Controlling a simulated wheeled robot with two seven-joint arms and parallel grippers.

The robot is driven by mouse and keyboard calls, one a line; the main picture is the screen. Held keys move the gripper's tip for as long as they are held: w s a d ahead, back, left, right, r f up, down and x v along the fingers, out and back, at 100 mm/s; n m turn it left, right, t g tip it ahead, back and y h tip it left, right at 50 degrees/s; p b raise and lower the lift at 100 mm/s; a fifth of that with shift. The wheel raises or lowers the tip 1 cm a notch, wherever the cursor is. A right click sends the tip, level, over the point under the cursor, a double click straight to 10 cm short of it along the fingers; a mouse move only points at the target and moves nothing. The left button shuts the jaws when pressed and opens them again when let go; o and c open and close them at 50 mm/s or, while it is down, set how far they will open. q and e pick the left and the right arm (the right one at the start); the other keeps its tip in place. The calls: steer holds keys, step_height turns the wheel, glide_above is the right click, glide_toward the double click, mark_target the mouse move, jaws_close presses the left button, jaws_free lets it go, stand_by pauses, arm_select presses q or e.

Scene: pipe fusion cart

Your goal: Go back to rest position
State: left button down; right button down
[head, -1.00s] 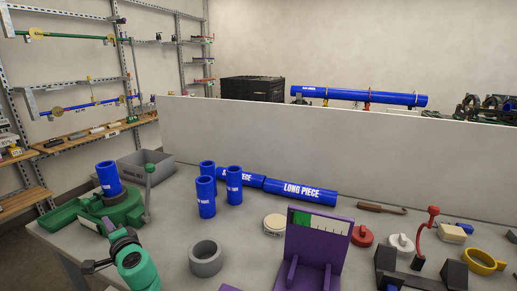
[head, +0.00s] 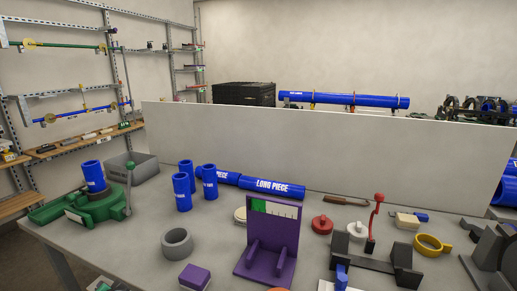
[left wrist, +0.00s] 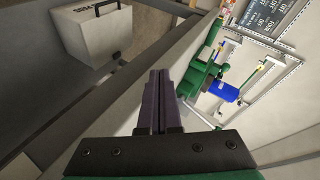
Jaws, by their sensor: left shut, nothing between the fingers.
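My left gripper (left wrist: 158,76) shows in the left wrist view with its two dark fingers together and nothing between them. It is beside the table's edge, apart from the objects on it. In the head view only a small green piece of my left arm may show at the bottom left edge. My right gripper is in neither view. The green clamp (head: 100,205) with a short blue pipe (head: 93,176) upright in it stands at the left of the table. The clamp also shows in the left wrist view (left wrist: 200,75).
The grey table (head: 140,258) holds upright blue pipes (head: 183,192), a long blue piece (head: 272,187), a grey ring (head: 177,243) and a purple stand (head: 270,240). A white partition (head: 330,145) runs behind. A pale case (left wrist: 85,42) shows in the left wrist view.

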arm_select(q)
steer(key=s+d+f+g+h, duration=0.2)
steer(key=s+d+f+h, duration=0.25)
steer(key=s+d, duration=0.5)
steer(key=s+d+f+g+h, duration=0.2)
steer(key=s+d+f+h, duration=0.3)
steer(key=s+d, duration=0.4)
step_height(320, 180, down, 25)
steer(key=s+g, duration=0.2)
steer(key=s+a+f, duration=0.2)
steer(key=s+f, duration=1)
steer(key=s, duration=0.3)
steer(key=shift+s+g+h, duration=0.2)
steer(key=shift+g+h, duration=0.15)
steer(key=shift+g, duration=0.05)
steer(key=shift+a, duration=0.1)
